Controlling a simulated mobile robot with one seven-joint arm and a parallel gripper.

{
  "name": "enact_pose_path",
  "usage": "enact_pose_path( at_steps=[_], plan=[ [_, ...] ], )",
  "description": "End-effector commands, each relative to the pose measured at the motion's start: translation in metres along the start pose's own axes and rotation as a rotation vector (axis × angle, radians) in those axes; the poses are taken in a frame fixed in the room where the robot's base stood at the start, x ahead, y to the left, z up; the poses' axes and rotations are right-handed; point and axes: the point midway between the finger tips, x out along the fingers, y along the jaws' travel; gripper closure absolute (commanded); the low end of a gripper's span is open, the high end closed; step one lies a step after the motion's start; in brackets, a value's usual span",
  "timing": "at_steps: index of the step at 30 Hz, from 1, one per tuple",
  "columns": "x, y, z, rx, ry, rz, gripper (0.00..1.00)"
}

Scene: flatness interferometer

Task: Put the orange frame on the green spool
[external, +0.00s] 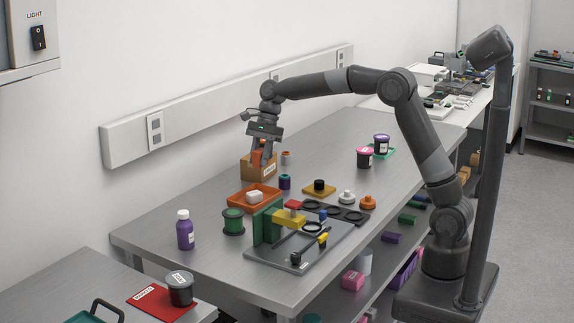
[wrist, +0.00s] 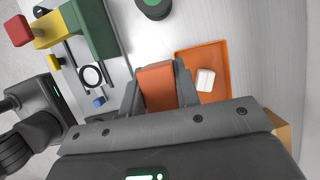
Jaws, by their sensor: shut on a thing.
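My gripper (external: 263,158) is shut on an orange piece, which I take for the orange frame (wrist: 157,86). From above it looks like a solid block between the two fingers, so I cannot make out an opening in it. In the external view the orange frame (external: 256,158) is held up in front of a cardboard box. The green spool (external: 233,221), with dark flanges, stands upright on the bench left of the orange tray, nearer the camera than my gripper. The spool (wrist: 154,6) is partly cut off at the wrist view's top edge. Nothing is seen resting on it.
The orange tray (external: 233,200) holds a white block (external: 255,196). The cardboard box (external: 250,172) stands behind it. The green and yellow fixture (external: 268,224) is right of the spool. A purple bottle (external: 185,230) stands to its left. Bare bench lies around the spool's left side.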

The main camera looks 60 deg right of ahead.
Motion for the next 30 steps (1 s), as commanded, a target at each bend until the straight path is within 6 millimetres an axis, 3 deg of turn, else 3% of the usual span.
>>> enact_pose_path(
  at_steps=[7,19,24,30],
  plan=[
    [0.019,0.010,0.030,-0.063,-0.002,0.027,0.96],
    [0.099,0.000,0.089,-0.061,-0.003,0.026,0.96],
    [0.113,-0.002,0.100,-0.059,-0.002,0.023,0.96],
    [0.129,-0.003,0.095,-0.056,-0.002,0.025,0.96]
  ],
)
